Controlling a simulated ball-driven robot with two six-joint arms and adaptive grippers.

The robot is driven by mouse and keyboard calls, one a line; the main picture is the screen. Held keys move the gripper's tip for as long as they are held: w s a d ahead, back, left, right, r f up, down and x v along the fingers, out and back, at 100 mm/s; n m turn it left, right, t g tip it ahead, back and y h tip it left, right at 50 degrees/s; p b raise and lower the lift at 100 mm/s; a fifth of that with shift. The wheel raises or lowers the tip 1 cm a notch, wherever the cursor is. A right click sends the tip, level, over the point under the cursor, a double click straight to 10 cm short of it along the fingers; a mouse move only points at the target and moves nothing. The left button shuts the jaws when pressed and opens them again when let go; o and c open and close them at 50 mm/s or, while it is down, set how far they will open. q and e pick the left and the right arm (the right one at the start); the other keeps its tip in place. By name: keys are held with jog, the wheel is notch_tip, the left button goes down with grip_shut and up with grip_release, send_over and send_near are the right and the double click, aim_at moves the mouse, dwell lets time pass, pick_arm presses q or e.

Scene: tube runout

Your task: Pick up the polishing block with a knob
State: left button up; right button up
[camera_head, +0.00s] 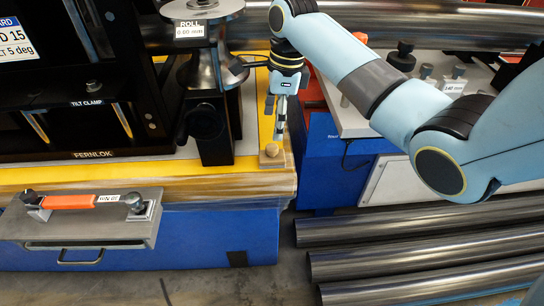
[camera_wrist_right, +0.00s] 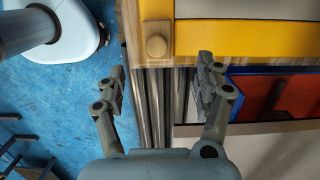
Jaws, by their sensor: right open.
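The polishing block (camera_head: 280,161) is a small light wooden block with a round knob on top. It rests on the yellow-edged bench near its front right corner in the head view. In the right wrist view the block (camera_wrist_right: 157,29) shows at the top centre, with the knob facing the camera. My right gripper (camera_head: 277,122) points down just above the block in the head view. In the wrist view its open fingers (camera_wrist_right: 162,66) stand apart, with the knob slightly above the gap between their tips. Nothing is held. My left gripper is not in view.
A roller stand (camera_head: 213,130) stands close left of the block, and a black tilt clamp frame (camera_head: 92,155) further left. A grey plate with an orange handle (camera_head: 70,201) is at the front left. Steel tubes (camera_head: 400,261) lie low at the right.

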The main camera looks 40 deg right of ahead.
aim_at(272, 146)
jog(key=f, duration=0.3)
jog(key=f+b, duration=0.1)
jog(key=f, duration=0.1)
jog(key=shift+w+a, duration=0.15)
jog(key=shift+a, duration=0.15)
jog(key=f, duration=0.1)
jog(key=f+b, duration=0.1)
jog(key=f, duration=0.3)
jog(key=shift+a+f+b, duration=0.25)
jog(key=shift+a+b, duration=0.05)
jog(key=c, duration=1.3)
jog(key=shift+r, duration=0.15)
jog(key=shift+r+p, duration=0.3)
jog(key=shift+r, duration=0.3)
notch_tip(272, 146, up, 3)
jog(key=shift+f+p, duration=0.1)
jog(key=shift+p, duration=0.3)
jog(key=s+r+p, duration=0.1)
jog(key=s+r, duration=0.1)
jog(key=s, duration=0.2)
jog(key=s+r+p, duration=0.1)
jog(key=s+r, duration=0.1)
jog(key=s, duration=0.2)
jog(key=s+d+r+p, duration=0.1)
jog(key=s+r, duration=0.2)
jog(key=shift+s, duration=0.4)
